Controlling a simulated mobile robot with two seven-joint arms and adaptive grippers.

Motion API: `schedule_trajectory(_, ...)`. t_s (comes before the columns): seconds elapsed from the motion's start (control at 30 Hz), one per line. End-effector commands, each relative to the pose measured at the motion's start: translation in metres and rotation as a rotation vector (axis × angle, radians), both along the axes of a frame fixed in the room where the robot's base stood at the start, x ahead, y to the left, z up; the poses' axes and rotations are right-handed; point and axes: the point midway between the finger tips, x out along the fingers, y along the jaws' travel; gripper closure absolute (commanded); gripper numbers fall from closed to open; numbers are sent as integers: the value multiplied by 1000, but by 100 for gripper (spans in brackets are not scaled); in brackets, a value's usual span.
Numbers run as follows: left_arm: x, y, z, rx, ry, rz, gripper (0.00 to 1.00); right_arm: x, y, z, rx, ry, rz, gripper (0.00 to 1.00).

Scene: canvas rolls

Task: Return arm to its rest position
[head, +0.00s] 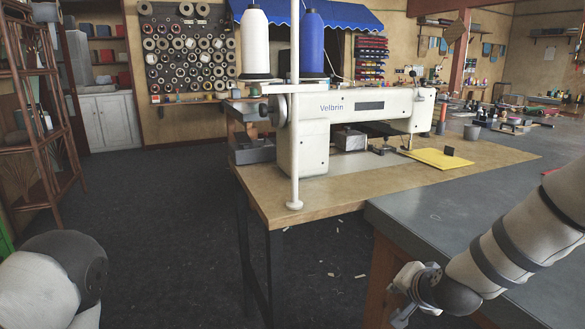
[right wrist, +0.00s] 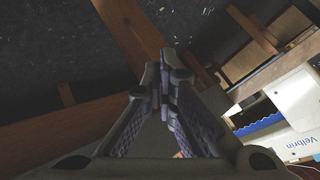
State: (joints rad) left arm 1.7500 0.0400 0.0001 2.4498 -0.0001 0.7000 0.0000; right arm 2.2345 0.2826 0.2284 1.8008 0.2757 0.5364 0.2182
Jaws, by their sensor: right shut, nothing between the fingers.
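My right arm comes in from the right edge of the head view and slants down over the front of the grey table (head: 450,208). My right gripper (head: 400,312) hangs low beside the table's near left corner, partly cut off by the bottom edge. In the right wrist view its fingers (right wrist: 165,82) are together with nothing between them. A rounded grey link of my left arm shows at the lower left of the head view; the left gripper is out of sight.
A white sewing machine (head: 350,108) labelled Velbrin stands on a wooden-topped table (head: 400,185), with white (head: 255,45) and blue (head: 313,45) thread cones. A yellow cloth (head: 437,159) lies by it. The dark floor (head: 150,215) at left is open. A wooden rack (head: 45,120) stands far left.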

Motion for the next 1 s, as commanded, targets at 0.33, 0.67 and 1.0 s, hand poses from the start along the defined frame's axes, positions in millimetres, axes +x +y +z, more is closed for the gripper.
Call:
schedule_trajectory(0.33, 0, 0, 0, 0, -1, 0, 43, -257, 16, -165, -223, 544, 412, 100)
schedule_trajectory(0.67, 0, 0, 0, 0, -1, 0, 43, -446, 6, -174, -261, 894, 722, 100)
schedule_trajectory(1.0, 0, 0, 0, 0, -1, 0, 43, -455, 5, -172, -259, 913, 741, 100)
